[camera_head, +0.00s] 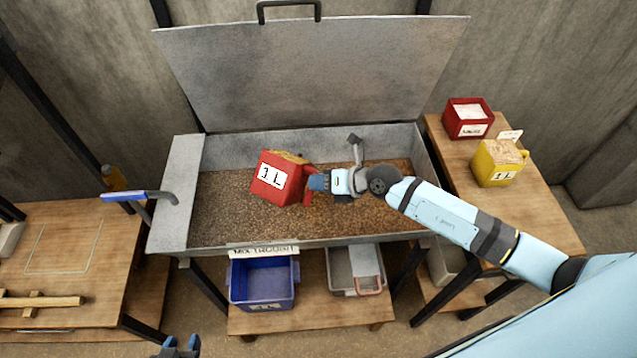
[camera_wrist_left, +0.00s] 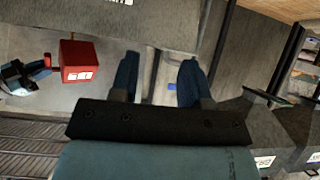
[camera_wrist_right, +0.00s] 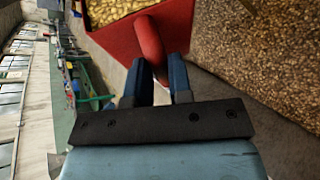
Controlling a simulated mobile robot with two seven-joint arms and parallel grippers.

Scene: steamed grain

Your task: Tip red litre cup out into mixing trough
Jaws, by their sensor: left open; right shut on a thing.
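The red litre cup (camera_head: 270,178), labelled "1 L", is held over the mixing trough (camera_head: 193,190), slightly tilted. Tan grain shows at its top in the right wrist view (camera_wrist_right: 172,28). My right gripper (camera_head: 313,184) is shut on the cup's red handle (camera_wrist_right: 150,45). The trough has a brown grainy layer (camera_head: 220,213) across its bottom, and its lid (camera_head: 310,75) stands open at the back. My left gripper (camera_head: 180,346) is open and empty at the bottom edge of the head view, well in front of the trough. The cup also shows in the left wrist view (camera_wrist_left: 76,56).
A red box (camera_head: 467,120) and a yellow "1 L" cup (camera_head: 497,165) stand on the right table (camera_head: 540,222). A blue bin (camera_head: 262,280) and a grey bin (camera_head: 355,272) sit below the trough. A blue-handled tool (camera_head: 138,196) lies at the trough's left end.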

